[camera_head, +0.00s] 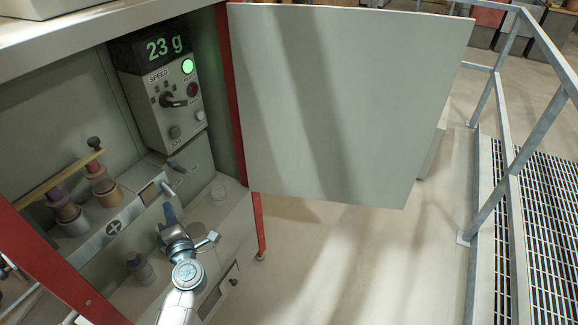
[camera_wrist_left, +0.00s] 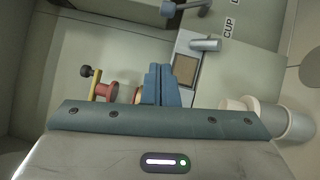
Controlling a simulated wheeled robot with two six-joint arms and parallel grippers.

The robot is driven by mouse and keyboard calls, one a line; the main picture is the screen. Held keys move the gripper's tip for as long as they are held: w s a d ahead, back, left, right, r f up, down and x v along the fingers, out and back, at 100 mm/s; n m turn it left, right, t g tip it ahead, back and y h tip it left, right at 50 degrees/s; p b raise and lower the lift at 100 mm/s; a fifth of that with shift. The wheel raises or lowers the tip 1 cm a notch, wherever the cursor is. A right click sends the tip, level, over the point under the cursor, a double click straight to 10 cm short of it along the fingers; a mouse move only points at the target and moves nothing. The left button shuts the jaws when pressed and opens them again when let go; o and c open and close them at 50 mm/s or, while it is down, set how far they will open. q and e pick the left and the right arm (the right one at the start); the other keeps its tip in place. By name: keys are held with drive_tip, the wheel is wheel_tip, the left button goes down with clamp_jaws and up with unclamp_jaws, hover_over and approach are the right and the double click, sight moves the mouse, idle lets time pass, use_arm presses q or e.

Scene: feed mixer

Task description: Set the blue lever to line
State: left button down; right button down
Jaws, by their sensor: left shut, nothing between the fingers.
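The blue lever (camera_head: 175,164) is a short lever with a dull blue grip, mounted on the cabinet's inner wall below the control box. In the left wrist view the lever (camera_wrist_left: 169,9) is at the top edge, with its grip toward the left and part of it cut off. The label "CUP" reads beside it; another label is cut off, and I cannot read "line". My left gripper (camera_head: 169,211) is below the lever and apart from it. Its blue fingers (camera_wrist_left: 160,85) are together and empty. My right gripper is not in view.
The control box (camera_head: 163,95) shows "23 g" on its display. A metal channel with a spout (camera_head: 165,188) lies between gripper and lever. Coloured plungers (camera_head: 65,205) stand left. The open door panel (camera_head: 345,105) bounds the right side.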

sight(173, 165)
use_arm(q)
drive_tip(key=shift+w+a+f+n, duration=0.1)
drive_tip(key=shift+w+f+n, duration=0.15)
drive_tip(key=shift+n, duration=0.05)
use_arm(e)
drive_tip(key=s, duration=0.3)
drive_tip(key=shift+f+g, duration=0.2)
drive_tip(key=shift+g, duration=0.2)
use_arm(q)
drive_tip(key=shift+w, duration=0.1)
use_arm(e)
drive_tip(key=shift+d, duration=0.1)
